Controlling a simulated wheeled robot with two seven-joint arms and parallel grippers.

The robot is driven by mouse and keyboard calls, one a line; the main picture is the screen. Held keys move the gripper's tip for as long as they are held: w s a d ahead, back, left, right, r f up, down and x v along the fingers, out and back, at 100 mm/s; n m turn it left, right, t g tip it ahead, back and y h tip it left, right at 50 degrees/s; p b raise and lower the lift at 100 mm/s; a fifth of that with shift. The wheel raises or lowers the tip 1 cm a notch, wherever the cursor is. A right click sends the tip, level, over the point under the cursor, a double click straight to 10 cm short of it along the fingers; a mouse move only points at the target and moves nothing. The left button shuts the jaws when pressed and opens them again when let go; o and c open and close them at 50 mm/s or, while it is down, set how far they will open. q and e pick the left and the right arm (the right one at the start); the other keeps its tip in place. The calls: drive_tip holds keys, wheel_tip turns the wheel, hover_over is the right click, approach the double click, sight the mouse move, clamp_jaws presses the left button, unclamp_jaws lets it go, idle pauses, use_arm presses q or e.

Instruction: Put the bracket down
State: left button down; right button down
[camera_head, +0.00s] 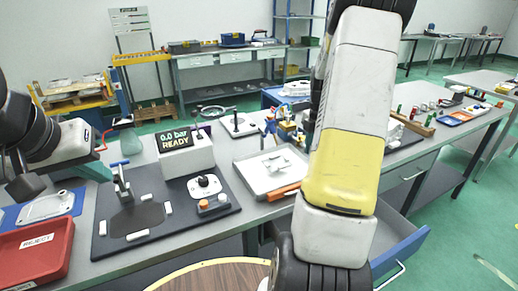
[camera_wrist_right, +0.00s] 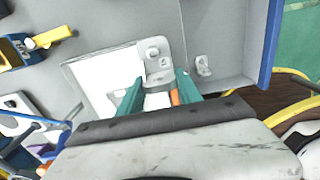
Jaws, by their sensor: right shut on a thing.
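The bracket (camera_wrist_right: 158,58) is a pale grey casting with holes in its upper end, seen in the right wrist view. My right gripper (camera_wrist_right: 160,86) has its two teal fingers on either side of it and is shut on it. The fingers cover the bracket's lower part. In the head view my right arm hides this gripper. My left gripper (camera_head: 92,169) is at the left of the head view, over the bench behind the blue mat; its teal fingers are small and partly hidden, so its opening is unclear.
A dark fixture plate (camera_head: 190,228) with a clamp and buttons lies on the bench. Its display box (camera_head: 186,158) reads "0.0 bar READY". A red REJECT bin (camera_head: 38,250) stands at left. A pale tray (camera_head: 262,186) holds a light part. A blue drawer (camera_head: 405,243) is open at right.

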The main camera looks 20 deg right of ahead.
hover_over(270, 165)
drive_tip(key=shift+w+d+f, duration=0.25)
drive_tip(key=shift+d+f, duration=0.2)
drive_tip(key=shift+f, duration=0.2)
drive_tip(key=shift+w+a, duration=0.3)
drive_tip(key=shift+a, duration=0.15)
drive_tip(key=shift+d+f, duration=0.15)
drive_tip(key=shift+f, duration=1.6)
drive_tip(key=shift+s+f, duration=0.1)
drive_tip(key=shift+f, duration=0.05)
drive_tip(key=c, duration=0.8)
unclamp_jaws()
